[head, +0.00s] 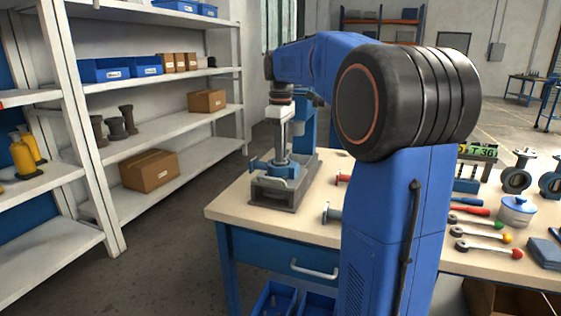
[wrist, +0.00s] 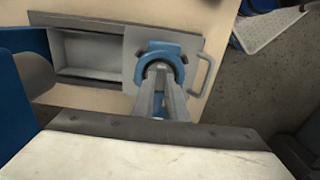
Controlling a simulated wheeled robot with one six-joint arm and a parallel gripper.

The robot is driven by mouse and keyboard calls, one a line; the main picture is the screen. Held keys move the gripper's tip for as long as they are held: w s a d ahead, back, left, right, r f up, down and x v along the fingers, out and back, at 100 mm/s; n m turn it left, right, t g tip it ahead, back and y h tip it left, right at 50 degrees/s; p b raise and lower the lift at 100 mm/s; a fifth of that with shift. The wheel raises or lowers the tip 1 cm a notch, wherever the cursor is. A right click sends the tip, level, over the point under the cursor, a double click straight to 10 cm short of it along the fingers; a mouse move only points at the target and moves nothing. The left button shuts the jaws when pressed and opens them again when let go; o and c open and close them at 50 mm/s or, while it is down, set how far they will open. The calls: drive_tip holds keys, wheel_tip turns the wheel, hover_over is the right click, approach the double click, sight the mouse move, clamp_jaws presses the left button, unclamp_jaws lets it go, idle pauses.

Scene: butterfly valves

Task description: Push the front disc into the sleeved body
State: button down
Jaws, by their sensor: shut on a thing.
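A blue valve body (head: 280,170) sits in a grey fixture (head: 272,194) at the left end of the bench. The wrist view shows the blue body as a ring (wrist: 180,52) on the right part of the fixture (wrist: 122,100). My gripper (head: 284,150) points straight down over the body. Its fingers (wrist: 160,72) are close together, with their tips at the ring's opening. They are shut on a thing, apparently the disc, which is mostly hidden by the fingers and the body. I cannot tell how deep it sits or whether it touches the sleeve.
A blue press-like stand (head: 307,128) rises just behind the fixture. Red-and-grey parts (head: 333,213) lie to the right. Valves (head: 516,181), a lidded pot (head: 516,212) and ratchet tools (head: 480,230) occupy the bench's right side. White shelves (head: 110,150) stand at the left.

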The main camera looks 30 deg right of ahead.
drive_tip(key=shift+f, duration=0.7)
idle(0.8)
drive_tip(key=shift+r, duration=0.2)
idle(0.8)
drive_tip(key=c, duration=1.7)
unclamp_jaws()
drive_tip(key=shift+r, duration=3.45)
